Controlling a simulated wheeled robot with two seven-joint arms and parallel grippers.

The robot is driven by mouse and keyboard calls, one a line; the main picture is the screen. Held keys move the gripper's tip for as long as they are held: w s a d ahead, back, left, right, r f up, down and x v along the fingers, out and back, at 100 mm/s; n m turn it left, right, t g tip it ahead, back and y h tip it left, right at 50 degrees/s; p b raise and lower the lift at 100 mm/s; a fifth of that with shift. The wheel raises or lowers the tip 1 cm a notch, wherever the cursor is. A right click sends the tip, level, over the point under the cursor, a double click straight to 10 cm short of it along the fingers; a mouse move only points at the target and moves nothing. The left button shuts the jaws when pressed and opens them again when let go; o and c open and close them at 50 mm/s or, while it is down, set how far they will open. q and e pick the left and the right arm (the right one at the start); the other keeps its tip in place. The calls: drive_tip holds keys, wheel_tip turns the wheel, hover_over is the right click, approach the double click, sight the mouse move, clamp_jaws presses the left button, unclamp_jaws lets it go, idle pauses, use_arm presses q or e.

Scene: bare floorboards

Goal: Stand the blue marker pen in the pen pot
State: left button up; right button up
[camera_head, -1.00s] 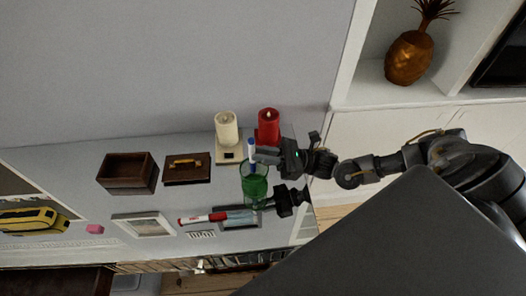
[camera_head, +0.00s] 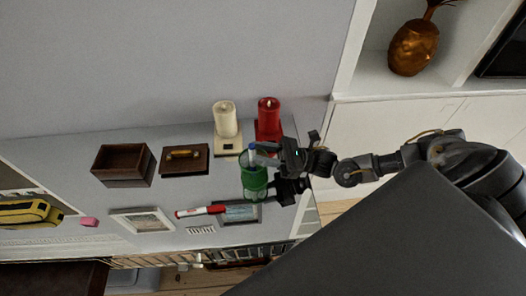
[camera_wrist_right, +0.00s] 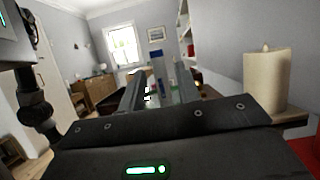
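The blue marker pen (camera_head: 252,151) stands nearly upright with its lower part inside the green pen pot (camera_head: 254,182) and its blue end above the rim. My right gripper (camera_head: 261,154) is at the upper part of the pen, just above the pot. Its two fingers look parted, one on each side of the pen. In the right wrist view the pen (camera_wrist_right: 157,68) shows between the fingers (camera_wrist_right: 162,88), with a gap on the right side. The pen's lower end is hard to make out through the pot. My left gripper is not in view.
A cream candle (camera_head: 225,119) and a red candle (camera_head: 268,117) stand behind the pot. A red and white marker (camera_head: 200,211) lies in front, near picture frames (camera_head: 143,222). A brown box (camera_head: 122,166) and its lid (camera_head: 185,159) are at left.

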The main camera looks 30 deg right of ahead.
drive_tip(key=shift+o, duration=0.3)
